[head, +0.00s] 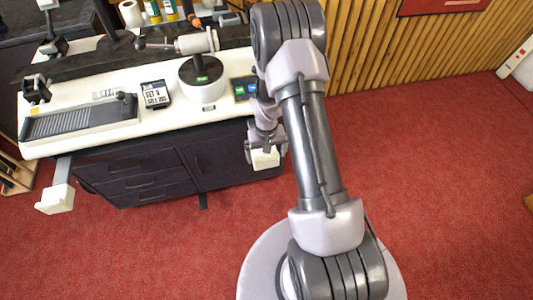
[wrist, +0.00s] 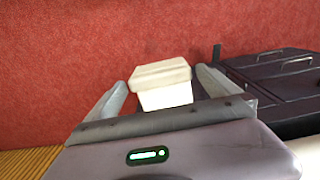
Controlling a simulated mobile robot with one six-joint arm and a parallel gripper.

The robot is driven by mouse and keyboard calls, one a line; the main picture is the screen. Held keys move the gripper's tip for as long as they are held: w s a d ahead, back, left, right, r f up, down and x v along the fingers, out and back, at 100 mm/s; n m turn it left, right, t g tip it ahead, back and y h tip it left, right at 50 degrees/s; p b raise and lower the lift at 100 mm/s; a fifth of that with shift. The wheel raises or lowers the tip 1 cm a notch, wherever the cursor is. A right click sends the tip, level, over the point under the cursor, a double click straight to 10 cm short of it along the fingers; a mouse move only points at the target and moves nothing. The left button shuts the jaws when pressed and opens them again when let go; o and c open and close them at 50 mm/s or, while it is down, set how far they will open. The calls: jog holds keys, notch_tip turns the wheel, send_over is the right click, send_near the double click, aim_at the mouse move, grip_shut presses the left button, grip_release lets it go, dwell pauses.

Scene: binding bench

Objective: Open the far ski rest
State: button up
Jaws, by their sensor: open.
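Two white blocky ski rests show at the front of the bench. The left ski rest (head: 56,198) stands out from the bench's front on a grey bracket. The other ski rest (head: 265,159) is near the bench's right end; my gripper hides its bracket. My gripper (head: 266,150) is open over this right-hand rest. In the wrist view, the white rest (wrist: 163,86) shows between the two open fingers of my gripper (wrist: 161,79), with a gap seen on the left side. I cannot tell whether either finger touches it.
The white bench top (head: 160,120) carries a ridged grey tray (head: 80,120), a small display box (head: 155,94) and a round-based stand (head: 203,82). Dark drawers (head: 135,170) are below. A slatted wood wall (head: 400,50) is behind. Red floor (head: 440,180) is clear at right.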

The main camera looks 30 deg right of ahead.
notch_tip(320, 180, up, 17)
jog(key=p, duration=0.6)
jog(key=shift+r, duration=0.2)
